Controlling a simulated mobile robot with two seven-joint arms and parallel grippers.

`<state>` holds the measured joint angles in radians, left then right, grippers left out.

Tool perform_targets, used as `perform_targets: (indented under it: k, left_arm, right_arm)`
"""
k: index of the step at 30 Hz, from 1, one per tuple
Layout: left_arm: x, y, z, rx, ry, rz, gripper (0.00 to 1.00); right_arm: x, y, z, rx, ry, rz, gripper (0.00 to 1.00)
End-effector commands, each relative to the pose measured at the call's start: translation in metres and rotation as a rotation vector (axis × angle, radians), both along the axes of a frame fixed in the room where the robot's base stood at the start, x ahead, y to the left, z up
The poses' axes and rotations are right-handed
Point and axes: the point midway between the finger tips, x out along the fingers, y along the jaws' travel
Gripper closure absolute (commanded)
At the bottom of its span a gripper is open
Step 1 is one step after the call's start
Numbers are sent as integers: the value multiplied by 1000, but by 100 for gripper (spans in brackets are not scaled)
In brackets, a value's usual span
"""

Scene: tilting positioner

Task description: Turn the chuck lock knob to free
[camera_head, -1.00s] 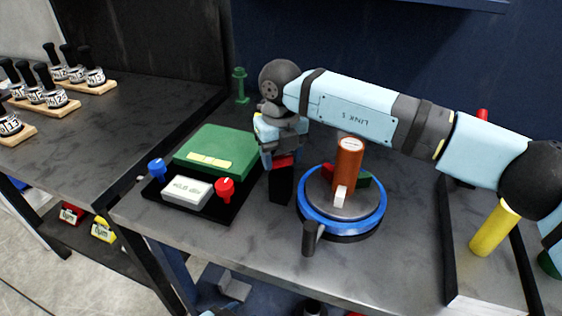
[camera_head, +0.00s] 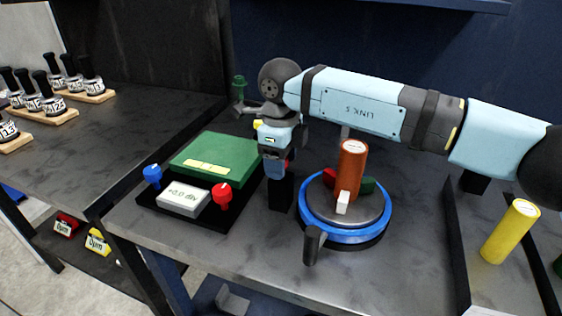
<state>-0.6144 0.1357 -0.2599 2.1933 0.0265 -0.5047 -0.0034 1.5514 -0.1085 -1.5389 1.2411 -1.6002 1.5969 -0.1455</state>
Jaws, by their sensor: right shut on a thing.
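A black post (camera_head: 281,194) stands on the bench just left of the blue-rimmed round chuck table (camera_head: 318,226). A red knob was visible on its top earlier; my right gripper (camera_head: 277,172) now covers most of it. My right gripper points down and is shut on this knob, which I take to be the chuck lock knob. The knob's pointer and any markings are hidden. On the chuck table an orange-brown cylinder (camera_head: 351,172) stands upright between jaws, with a white block (camera_head: 343,202) in front. My left gripper is not in view.
Left of the post is a control box with a green top (camera_head: 215,155), a blue knob (camera_head: 152,176), a red knob (camera_head: 222,195) and a display (camera_head: 183,199). A dark handle (camera_head: 312,246) sticks out in front of the chuck. A yellow cylinder (camera_head: 510,232) stands at right.

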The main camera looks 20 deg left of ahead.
Motion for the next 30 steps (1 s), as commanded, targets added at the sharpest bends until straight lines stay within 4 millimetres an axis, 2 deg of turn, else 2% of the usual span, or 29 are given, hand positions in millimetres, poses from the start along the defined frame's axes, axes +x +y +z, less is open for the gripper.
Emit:
perform_targets:
  k: [20, 21, 23, 24, 30]
  left_arm:
    - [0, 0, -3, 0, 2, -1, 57]
    - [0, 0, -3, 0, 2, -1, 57]
    - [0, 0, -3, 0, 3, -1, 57]
    - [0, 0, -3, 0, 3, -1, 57]
    - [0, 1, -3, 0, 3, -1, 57]
  right_arm:
    - [0, 0, 1, 2, 0, 59, 68]
    - [0, 0, 1, 2, 0, 59, 38]
    - [0, 0, 1, 1, 0, 59, 24]
    - [0, 0, 1, 1, 0, 59, 19]
    - [0, 0, 0, 1, 0, 58, 19]
